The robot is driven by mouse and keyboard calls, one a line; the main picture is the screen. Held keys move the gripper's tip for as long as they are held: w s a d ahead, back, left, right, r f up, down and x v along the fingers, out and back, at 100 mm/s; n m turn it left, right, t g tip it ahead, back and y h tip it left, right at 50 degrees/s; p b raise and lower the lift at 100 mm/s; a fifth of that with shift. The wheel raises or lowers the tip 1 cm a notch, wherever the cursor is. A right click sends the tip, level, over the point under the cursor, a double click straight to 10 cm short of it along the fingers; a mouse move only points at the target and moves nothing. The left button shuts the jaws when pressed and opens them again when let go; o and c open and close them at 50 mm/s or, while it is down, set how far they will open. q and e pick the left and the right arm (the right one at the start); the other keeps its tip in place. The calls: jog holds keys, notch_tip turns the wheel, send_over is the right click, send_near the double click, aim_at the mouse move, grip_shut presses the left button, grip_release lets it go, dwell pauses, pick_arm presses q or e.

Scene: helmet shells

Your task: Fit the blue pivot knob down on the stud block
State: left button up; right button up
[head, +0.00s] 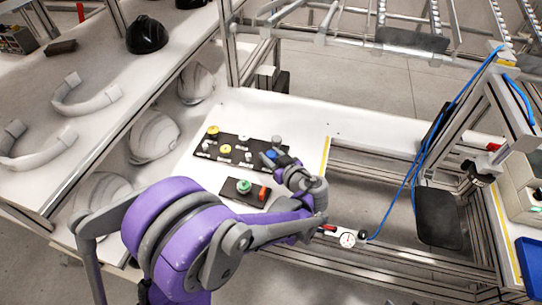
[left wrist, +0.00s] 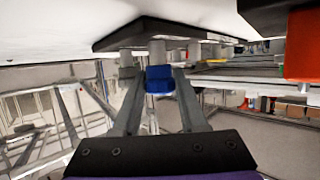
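The blue pivot knob (head: 270,154) is at the right end of a black labelled board (head: 210,153). My left gripper (head: 277,159) reaches it from the right. In the left wrist view the blue knob (left wrist: 159,79) fills the gap between the two grey fingertips, so the gripper looks shut on it. A grey post (left wrist: 157,50) shows right behind the knob; I cannot tell whether they touch. A small dark block (head: 232,193) in front of the board carries a green round part (head: 243,187) and an orange-red part (head: 263,193); it may be the stud block. My right gripper is not in view.
A dial gauge (head: 347,240) lies near my forearm. White helmet shells (head: 153,136) sit at left. The white table (head: 300,115) is clear behind the board.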

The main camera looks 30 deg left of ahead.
pick_arm(q)
grip_shut()
jog(key=shift+r, duration=0.1)
